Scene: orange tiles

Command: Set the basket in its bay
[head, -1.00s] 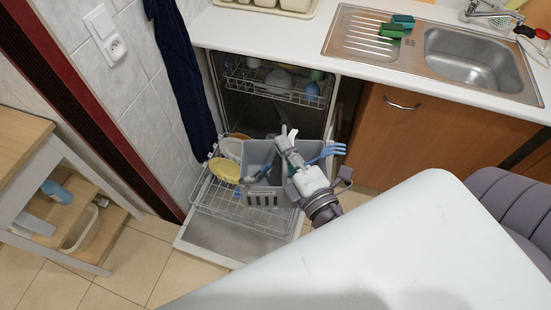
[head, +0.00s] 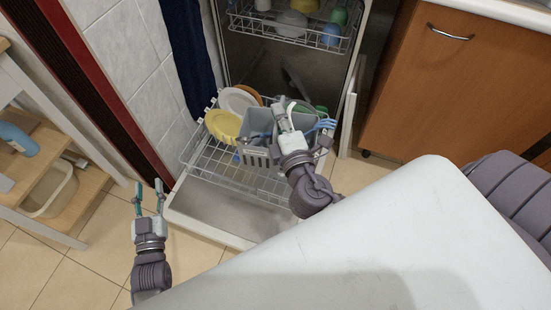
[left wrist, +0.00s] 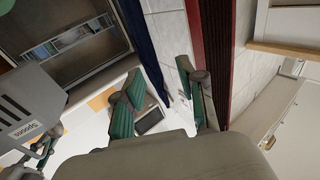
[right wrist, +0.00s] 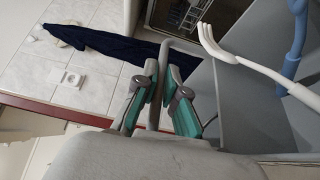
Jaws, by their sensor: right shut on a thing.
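The grey basket (head: 257,157) is over the right part of the dishwasher's pulled-out lower rack (head: 213,164). I cannot tell whether it rests on the rack or hangs just above it. My right gripper (head: 284,112) is shut on the basket's handle, which shows as a grey bar in the right wrist view (right wrist: 172,46). A white fork (right wrist: 240,60) and blue cutlery (right wrist: 296,40) stand in the basket. My left gripper (head: 148,188) is open and empty, left of the dishwasher door. The left wrist view shows the basket's side (left wrist: 22,118) with a "spoons" label. The bay itself is hidden.
A yellow plate (head: 222,126) and a white plate (head: 238,100) stand in the rack's back left. The open door (head: 215,215) lies below it. The upper rack (head: 285,27) holds cups and bowls. A wooden shelf unit (head: 60,170) stands left; a white surface (head: 370,240) fills the front.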

